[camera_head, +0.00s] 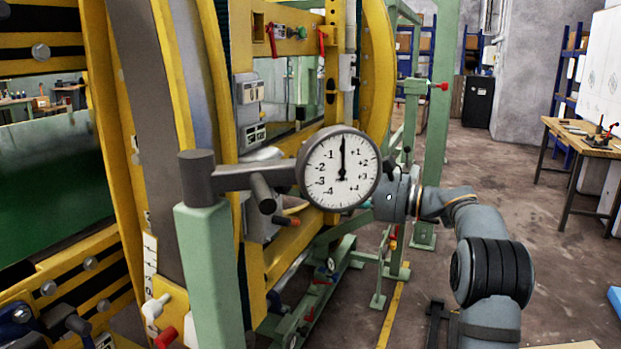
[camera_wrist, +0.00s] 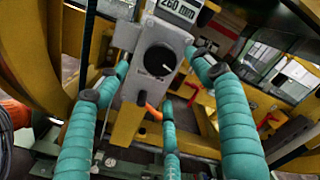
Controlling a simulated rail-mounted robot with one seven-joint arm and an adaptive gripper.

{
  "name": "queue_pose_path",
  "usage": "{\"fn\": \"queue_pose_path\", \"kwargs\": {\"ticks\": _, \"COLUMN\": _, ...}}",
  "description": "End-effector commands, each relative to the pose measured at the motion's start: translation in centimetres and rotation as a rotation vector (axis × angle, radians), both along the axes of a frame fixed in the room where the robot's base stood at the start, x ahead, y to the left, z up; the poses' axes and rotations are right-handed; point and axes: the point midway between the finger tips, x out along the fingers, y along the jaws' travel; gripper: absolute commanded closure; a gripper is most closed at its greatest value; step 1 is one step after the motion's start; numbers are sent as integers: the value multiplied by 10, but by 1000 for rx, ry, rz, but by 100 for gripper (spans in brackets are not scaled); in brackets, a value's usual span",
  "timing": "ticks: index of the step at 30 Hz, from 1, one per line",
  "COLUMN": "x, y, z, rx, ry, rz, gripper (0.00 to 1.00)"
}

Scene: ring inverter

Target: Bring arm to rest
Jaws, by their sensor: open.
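My arm (camera_head: 490,270) comes up from the lower right in the head view and bends toward the yellow ring machine. Its wrist (camera_head: 393,198) is beside the round dial gauge, and my gripper is mostly hidden behind the gauge there. In the wrist view, my gripper (camera_wrist: 157,65) has its teal fingers spread wide with nothing between them. Beyond the fingers is a grey control box with a black knob (camera_wrist: 160,60) and a display (camera_wrist: 180,10) reading 260 mm. I cannot tell whether any finger touches the box.
The dial gauge (camera_head: 340,168) is on a green post (camera_head: 210,275), its needle near zero. Yellow ring frames (camera_head: 378,70) stand close to the arm. A green upright (camera_head: 437,110) is behind. Open floor (camera_head: 480,165) lies to the right, before a wooden workbench (camera_head: 585,140).

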Motion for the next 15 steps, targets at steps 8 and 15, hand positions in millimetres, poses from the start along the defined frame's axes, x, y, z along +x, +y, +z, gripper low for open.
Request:
{"fn": "queue_pose_path", "kwargs": {"ticks": 8, "x": -5, "y": -6, "z": 0, "rx": 0, "ry": 0, "rz": 9, "gripper": 33}}
{"fn": "queue_pose_path", "kwargs": {"ticks": 15, "x": 16, "y": 40, "z": -1, "rx": 0, "ry": 0, "rz": 4, "gripper": 33}}
